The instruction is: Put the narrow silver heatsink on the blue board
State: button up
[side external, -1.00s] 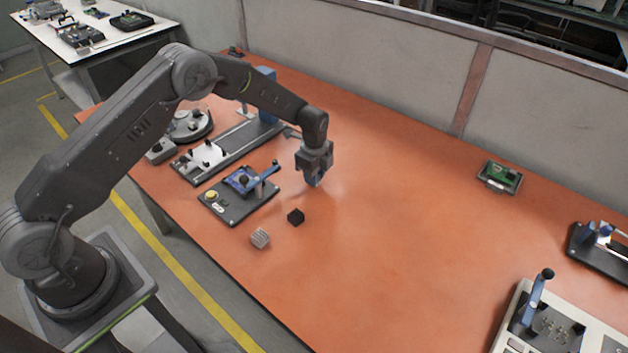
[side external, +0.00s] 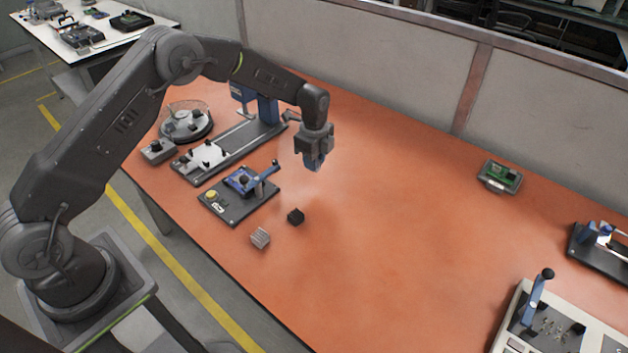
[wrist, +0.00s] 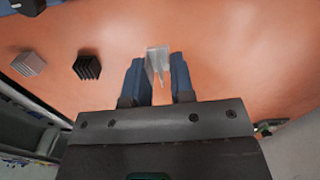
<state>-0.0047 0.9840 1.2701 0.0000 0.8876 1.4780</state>
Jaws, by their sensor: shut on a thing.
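My gripper (side external: 313,165) is shut on the narrow silver heatsink (wrist: 157,60), which shows between the two blue fingers in the wrist view. In the side view the fingers hide most of it. The gripper is raised above the orange table, to the right of the black fixture. The blue board (side external: 238,181) sits in that fixture (side external: 232,212), partly hidden by a blue lever and a dark knob. A wider silver heatsink (side external: 260,238) and a black heatsink (side external: 296,216) stand on the table in front; both also show at the left of the wrist view.
A blue lever (side external: 266,172) rises at the fixture's right side. Behind it stand a long rail device (side external: 225,150) and a round glass dish (side external: 187,125). A small tray with a green board (side external: 500,177) lies far right. The table's middle is clear.

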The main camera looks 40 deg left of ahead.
jog(key=shift+r, duration=0.1)
notch_tip(320, 180, up, 11)
jog(key=s+a+m, duration=0.1)
jog(key=s+a, duration=1.2)
jog(key=a, duration=0.2)
jog(key=shift+s+f, duration=0.15)
jog(key=shift+f, duration=6.1)
jog(key=shift+f, duration=0.8)
